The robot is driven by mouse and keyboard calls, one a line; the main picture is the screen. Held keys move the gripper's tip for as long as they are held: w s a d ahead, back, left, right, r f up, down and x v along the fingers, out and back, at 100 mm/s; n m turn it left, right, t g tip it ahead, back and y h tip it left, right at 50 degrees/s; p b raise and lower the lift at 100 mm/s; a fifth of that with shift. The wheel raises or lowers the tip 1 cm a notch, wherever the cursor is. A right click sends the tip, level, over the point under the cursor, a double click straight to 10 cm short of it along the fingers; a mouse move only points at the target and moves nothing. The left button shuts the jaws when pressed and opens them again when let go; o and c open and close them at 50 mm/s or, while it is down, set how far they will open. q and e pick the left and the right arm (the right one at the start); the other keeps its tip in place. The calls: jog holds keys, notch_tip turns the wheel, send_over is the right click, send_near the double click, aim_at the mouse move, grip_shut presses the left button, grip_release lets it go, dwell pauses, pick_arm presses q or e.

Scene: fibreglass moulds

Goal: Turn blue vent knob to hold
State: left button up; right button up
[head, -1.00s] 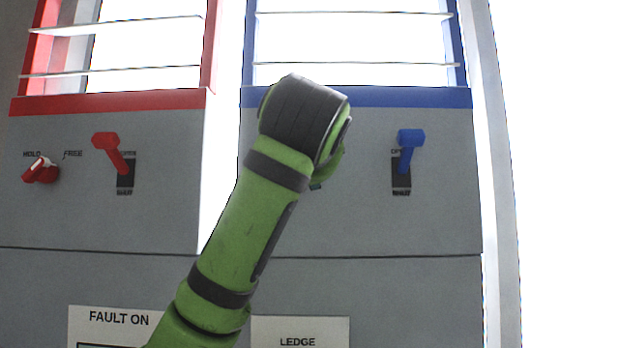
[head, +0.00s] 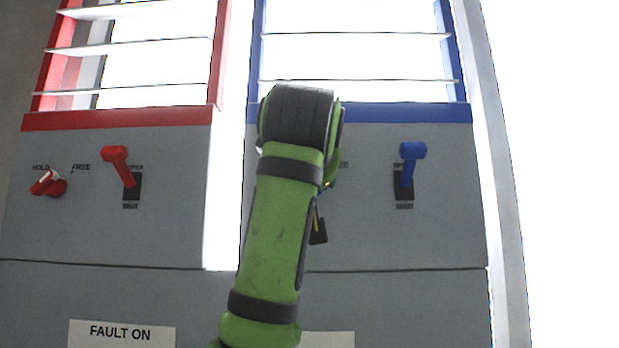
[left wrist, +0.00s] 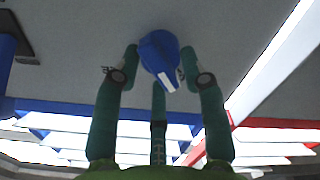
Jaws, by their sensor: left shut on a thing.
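The blue vent knob (left wrist: 158,52) shows in the left wrist view, on the grey panel, with its white mark toward the picture's lower edge and slightly right. My left gripper (left wrist: 161,62) has a finger on each side of it and is shut on it. In the head view my green left arm hides the blue knob and most of the gripper. The end of the word FREE shows just right of the arm. The labels beside the knob are too small to read in the left wrist view. My right gripper is in neither view.
A blue lever (head: 411,164) stands right of my arm on the same panel. The red lever (head: 120,166) and red knob (head: 50,184) are on the left panel. White louvres (head: 355,81) are above.

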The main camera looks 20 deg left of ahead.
pick_arm(q)
jog(key=shift+r+n, duration=0.1)
jog(key=shift+n, duration=0.9)
jog(key=shift+s+r, duration=0.1)
jog(key=o, duration=0.8)
jog(key=v, duration=1.1)
jog(key=shift+s, duration=0.4)
